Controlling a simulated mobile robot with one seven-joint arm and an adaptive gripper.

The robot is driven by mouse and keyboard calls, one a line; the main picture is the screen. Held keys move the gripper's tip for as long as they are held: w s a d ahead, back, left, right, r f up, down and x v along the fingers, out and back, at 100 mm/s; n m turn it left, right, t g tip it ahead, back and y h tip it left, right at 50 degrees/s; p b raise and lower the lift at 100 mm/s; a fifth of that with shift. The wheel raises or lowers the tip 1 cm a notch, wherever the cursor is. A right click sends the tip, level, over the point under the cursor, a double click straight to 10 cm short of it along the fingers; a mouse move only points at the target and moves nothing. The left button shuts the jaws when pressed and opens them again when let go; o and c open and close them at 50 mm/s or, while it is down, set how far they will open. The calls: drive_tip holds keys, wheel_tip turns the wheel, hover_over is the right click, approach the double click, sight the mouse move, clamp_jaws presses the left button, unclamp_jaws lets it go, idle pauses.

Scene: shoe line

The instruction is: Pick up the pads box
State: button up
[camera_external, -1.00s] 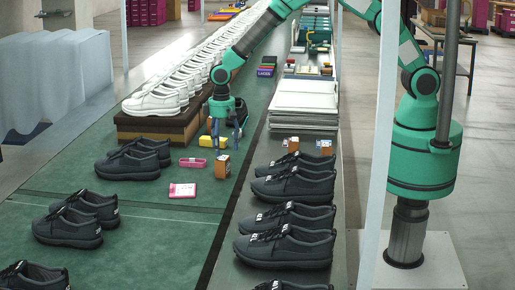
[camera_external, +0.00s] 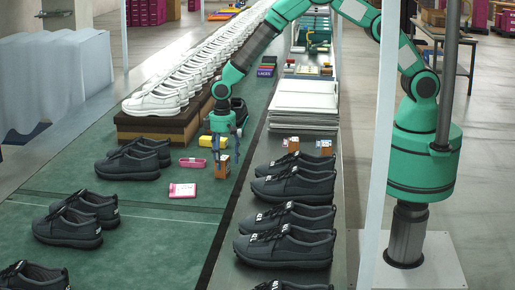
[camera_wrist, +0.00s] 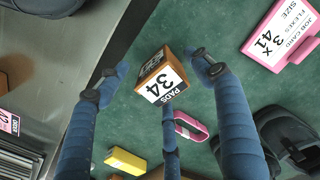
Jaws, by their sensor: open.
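The pads box (camera_external: 222,171) is a small orange-brown box with a white label, standing on the green belt. In the wrist view the pads box (camera_wrist: 151,68) shows its label "PADS 34". My gripper (camera_external: 224,160) is over it with blue fingers pointing down. In the wrist view the fingers are spread apart around the box, one on the left, one on the right and one below in the picture. Gaps show between the side fingers and the box. In the external view the fingers partly hide the box.
A yellow block (camera_external: 206,141) lies behind. Dark shoes (camera_external: 130,162) stand on the left, and more dark shoes (camera_external: 295,187) line the right-hand strip. Bare belt lies in front of the box.

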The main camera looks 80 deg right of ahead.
sight(223, 158)
drive_tip(key=shift+f, duration=1.4)
drive_tip(key=c, duration=1.3)
drive_tip(key=shift+r+p, duration=0.75)
drive_tip(key=shift+r, duration=4.3)
